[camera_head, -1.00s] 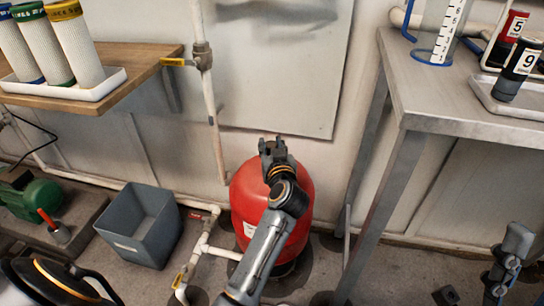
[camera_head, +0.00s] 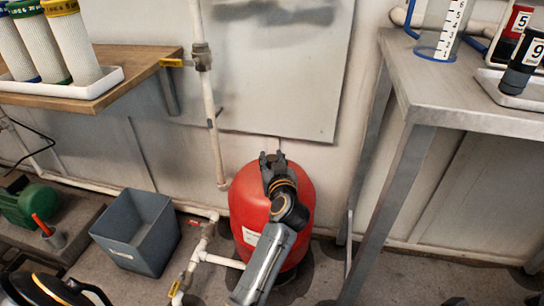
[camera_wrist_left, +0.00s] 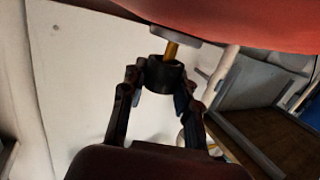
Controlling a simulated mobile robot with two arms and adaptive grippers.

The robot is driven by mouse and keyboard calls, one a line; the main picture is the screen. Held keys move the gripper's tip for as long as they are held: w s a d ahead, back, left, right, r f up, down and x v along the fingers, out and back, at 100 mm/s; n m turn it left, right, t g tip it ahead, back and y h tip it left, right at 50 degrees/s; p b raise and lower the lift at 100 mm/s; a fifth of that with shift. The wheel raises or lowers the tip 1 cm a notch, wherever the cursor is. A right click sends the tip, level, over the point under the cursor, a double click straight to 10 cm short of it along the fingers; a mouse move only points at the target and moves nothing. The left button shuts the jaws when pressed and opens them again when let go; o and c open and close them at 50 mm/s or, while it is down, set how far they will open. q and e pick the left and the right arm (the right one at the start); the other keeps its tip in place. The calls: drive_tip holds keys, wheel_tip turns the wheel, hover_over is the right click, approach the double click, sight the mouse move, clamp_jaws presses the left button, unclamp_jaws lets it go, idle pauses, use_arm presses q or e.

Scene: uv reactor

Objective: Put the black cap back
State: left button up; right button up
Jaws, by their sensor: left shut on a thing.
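The black cap (camera_wrist_left: 163,76) sits between the fingertips of my left gripper (camera_wrist_left: 160,88) in the left wrist view. A brass-coloured stem (camera_wrist_left: 171,50) runs from a grey fitting (camera_wrist_left: 160,32) on the red tank (camera_wrist_left: 250,22) to the mouth of the cap. I cannot tell how far the stem goes in. In the head view, my left gripper (camera_head: 273,160) is over the top of the red tank (camera_head: 251,205), and I cannot make out the cap there.
White pipes with yellow-handled valves (camera_head: 178,288) and a grey bin (camera_head: 138,232) stand left of the tank. A metal table (camera_head: 455,100) with a measuring cylinder (camera_head: 437,30) and numbered bottles is at right. A wooden shelf (camera_head: 140,70) holds filter cartridges.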

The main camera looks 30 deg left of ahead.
use_arm(q)
drive_tip(key=shift+f, duration=0.25)
drive_tip(key=o, duration=0.8)
drive_tip(key=shift+c, duration=0.2)
